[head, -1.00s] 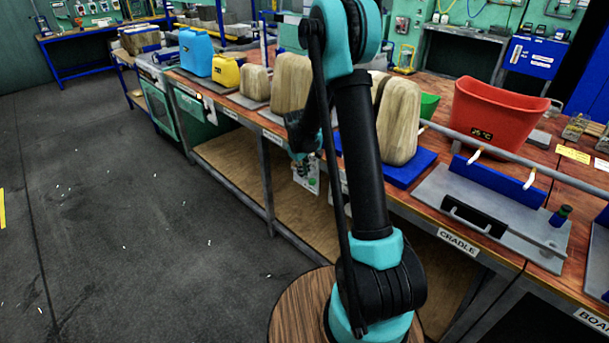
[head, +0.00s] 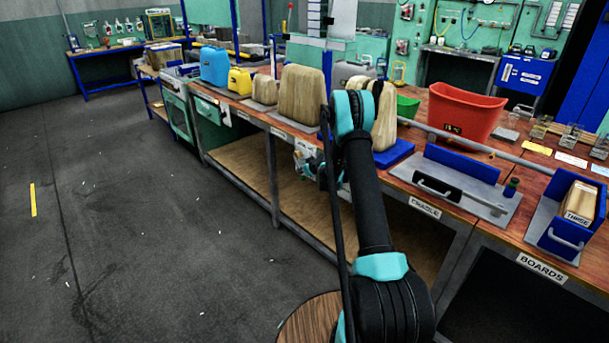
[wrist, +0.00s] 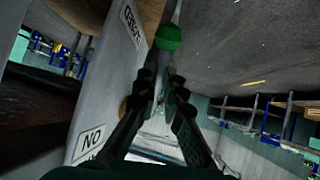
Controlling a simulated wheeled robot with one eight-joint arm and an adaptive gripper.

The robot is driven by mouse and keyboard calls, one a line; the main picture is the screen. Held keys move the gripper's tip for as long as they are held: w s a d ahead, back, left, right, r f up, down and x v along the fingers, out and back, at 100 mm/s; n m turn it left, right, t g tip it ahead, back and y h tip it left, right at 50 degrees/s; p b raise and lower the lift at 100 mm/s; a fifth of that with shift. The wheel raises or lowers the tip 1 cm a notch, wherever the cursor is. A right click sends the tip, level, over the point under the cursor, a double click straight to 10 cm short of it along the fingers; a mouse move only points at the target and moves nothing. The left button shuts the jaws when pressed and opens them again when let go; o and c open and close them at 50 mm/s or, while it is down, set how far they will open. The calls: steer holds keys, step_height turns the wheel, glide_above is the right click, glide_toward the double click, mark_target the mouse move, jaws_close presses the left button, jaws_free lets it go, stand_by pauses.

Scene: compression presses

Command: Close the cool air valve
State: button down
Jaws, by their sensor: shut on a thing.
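In the wrist view, the two dark fingers of my gripper (wrist: 161,75) point up the picture with a narrow gap between them. A small orange round part (wrist: 125,106) shows partly behind the left finger. No label naming the cool air valve is readable. In the head view, my gripper is small beside the front of the bench, partly hidden by my arm.
The long bench (head: 235,103) runs beside my arm, with wooden blocks (head: 301,94), a red bin (head: 463,112), a cradle plate (head: 480,200) and a boards box (head: 570,225) on top. A grey rail runs along it. The floor (head: 120,210) at left is clear.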

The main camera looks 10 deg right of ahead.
steer(key=shift+w+f+t, duration=0.2)
steer(key=shift+f+t, duration=0.15)
steer(key=shift+t, duration=0.05)
steer(key=c, duration=2.1)
jaws_free()
steer(key=shift+a+r, duration=0.1)
steer(key=shift+c, duration=0.2)
steer(key=o, duration=0.5)
steer(key=shift+o, duration=0.2)
steer(key=shift+s, duration=0.1)
steer(key=v, duration=1.2)
steer(key=shift+d, duration=0.2)
